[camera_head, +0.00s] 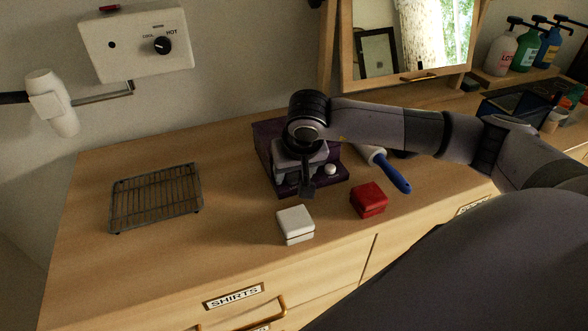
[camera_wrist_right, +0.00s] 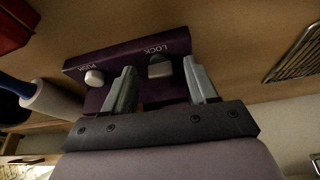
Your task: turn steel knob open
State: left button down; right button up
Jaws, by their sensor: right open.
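A dark purple box (camera_head: 265,140) lies on the wooden dresser top. Its front face shows in the right wrist view (camera_wrist_right: 120,53), with a grey steel knob (camera_wrist_right: 160,67) under the word LOCK and a pale button (camera_wrist_right: 94,78) marked PUSH. The button also shows in the head view (camera_head: 331,169). My right gripper (camera_head: 305,184) is over the box's front and hides part of it. In the wrist view the right gripper (camera_wrist_right: 160,72) is open, with one finger on each side of the steel knob and gaps visible. My left gripper is not in view.
A white box (camera_head: 295,224) and a red box (camera_head: 368,199) lie in front of the purple box. A wire rack (camera_head: 155,197) stands at left, with bare wood between. A mirror (camera_head: 415,40) stands behind.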

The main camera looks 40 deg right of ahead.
jog(key=c, duration=1)
jog(key=shift+f+b, duration=0.15)
jog(key=shift+b, duration=0.25)
jog(key=shift+c, duration=0.2)
jog(key=shift+d+n+b, duration=0.1)
jog(key=shift+n+b, duration=0.25)
jog(key=shift+n, duration=0.15)
jog(key=o, duration=1)
jog(key=shift+r, duration=0.2)
jog(key=shift+o, duration=0.2)
